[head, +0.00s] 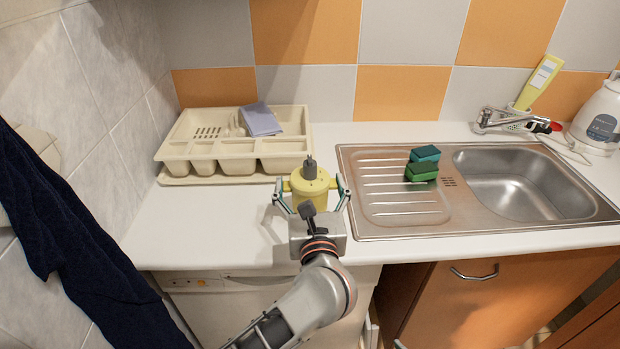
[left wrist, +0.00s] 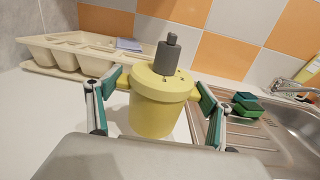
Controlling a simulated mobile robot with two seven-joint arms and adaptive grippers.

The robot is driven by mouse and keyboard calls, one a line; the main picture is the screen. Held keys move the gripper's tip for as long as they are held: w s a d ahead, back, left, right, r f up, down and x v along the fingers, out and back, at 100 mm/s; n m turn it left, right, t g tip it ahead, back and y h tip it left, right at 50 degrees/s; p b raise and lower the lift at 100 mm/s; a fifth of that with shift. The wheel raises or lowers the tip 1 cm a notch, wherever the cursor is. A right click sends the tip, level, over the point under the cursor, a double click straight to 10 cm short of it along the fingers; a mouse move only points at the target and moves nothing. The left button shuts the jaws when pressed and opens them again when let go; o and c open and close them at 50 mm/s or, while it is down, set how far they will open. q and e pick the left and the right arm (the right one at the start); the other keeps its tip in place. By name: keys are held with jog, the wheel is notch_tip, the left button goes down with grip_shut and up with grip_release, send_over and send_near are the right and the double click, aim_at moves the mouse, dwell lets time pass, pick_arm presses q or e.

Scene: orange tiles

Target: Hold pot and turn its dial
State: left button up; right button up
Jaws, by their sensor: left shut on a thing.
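A yellow pot (head: 309,192) with a lid stands on the white counter, between the cutlery tray and the sink. It looks upright. A dark grey dial (head: 310,169) sticks up from the middle of its lid; the dial (left wrist: 168,55) also shows in the left wrist view. My left gripper (head: 311,195) is shut on the pot (left wrist: 155,108), with one finger on each side at its side handles. Nothing touches the dial. The lower front of the pot is partly hidden by my gripper in the head view. My right gripper is not in view.
A beige cutlery tray (head: 176,170) stands behind left, with a blue-grey cloth (head: 260,119) on it. The steel sink (head: 480,219) lies to the right with green sponges (head: 422,172) on its drainboard. A white kettle (head: 598,118) stands far right. The counter left of the pot is clear.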

pick_arm(q)
jog(key=shift+f, duration=1.7)
jog(key=shift+f, duration=0.15)
jog(key=shift+f, duration=0.5)
jog(key=shift+f, duration=0.35)
jog(key=shift+s+d+f, duration=0.15)
jog(key=shift+s+f, duration=0.05)
jog(key=shift+f, duration=0.05)
dwell(2.3)
jog(key=o, duration=1.5)
jog(key=shift+o, duration=0.2)
jog(key=shift+r, duration=0.15)
